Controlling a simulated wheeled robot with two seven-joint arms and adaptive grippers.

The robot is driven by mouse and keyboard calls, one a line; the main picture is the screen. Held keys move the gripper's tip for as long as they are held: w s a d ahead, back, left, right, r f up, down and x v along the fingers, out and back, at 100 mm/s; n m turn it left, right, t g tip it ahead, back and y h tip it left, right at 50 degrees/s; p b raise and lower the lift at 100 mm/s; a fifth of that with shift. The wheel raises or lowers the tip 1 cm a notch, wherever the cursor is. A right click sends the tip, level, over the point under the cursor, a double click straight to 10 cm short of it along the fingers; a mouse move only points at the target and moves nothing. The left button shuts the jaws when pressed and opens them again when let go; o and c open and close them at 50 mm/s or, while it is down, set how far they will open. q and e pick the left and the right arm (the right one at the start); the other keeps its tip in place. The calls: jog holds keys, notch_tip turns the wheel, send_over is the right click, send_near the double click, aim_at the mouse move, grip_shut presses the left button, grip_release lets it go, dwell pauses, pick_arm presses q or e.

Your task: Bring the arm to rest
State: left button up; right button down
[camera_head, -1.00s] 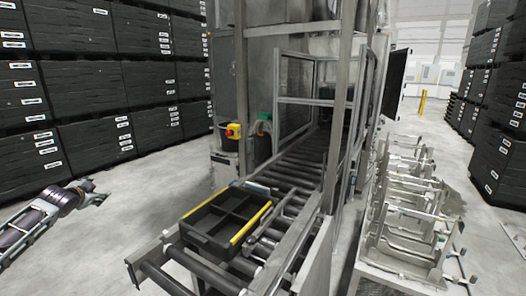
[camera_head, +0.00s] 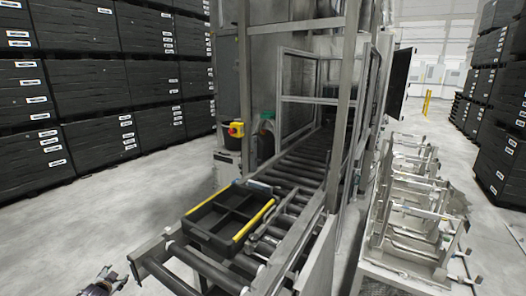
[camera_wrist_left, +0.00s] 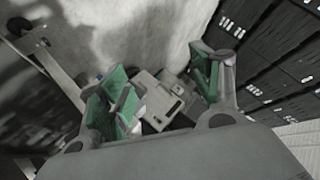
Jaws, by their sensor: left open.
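My left gripper (camera_head: 108,280) shows only as a small part at the bottom left edge of the head view, over the floor and left of the conveyor's near end. In the left wrist view my left gripper (camera_wrist_left: 163,88) has its two green-padded fingers spread wide apart, with nothing held between them. The rest of the left arm is out of the head view. My right gripper is not in view.
A black divided tray (camera_head: 202,241) with yellow edges sits on the roller conveyor (camera_head: 300,163) leading into the washer frame. A metal rack (camera_head: 408,205) stands right. Stacked black crates (camera_head: 95,95) line the left. The floor (camera_head: 75,225) between is clear.

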pick_arm(q)
jog(key=s+d+f+g+h, duration=0.1)
jog(key=s+d+f+g, duration=0.1)
jog(key=s+d+f, duration=0.5)
jog(key=s+d+f+g+b, duration=0.1)
jog(key=s+d+f, duration=0.3)
jog(key=s+f, duration=0.8)
jog(key=s+d+f+g+h, duration=0.15)
jog(key=s+d+f, duration=0.4)
jog(key=f, duration=0.65)
jog(key=s+d+f+g, duration=0.1)
jog(key=s+d+f, duration=0.3)
jog(key=s+d, duration=0.3)
jog(key=s+d+f+n+g+h+b, duration=0.1)
jog(key=s+d+f, duration=0.3)
jog(key=s, duration=1.3)
jog(key=s+d+f+g+h, duration=0.1)
jog(key=s+d+f+g, duration=0.2)
jog(key=s+d, duration=0.7)
jog(key=s+f, duration=0.2)
jog(key=s, duration=0.1)
jog(key=shift+n+b, duration=0.35)
jog(key=shift+n, duration=0.05)
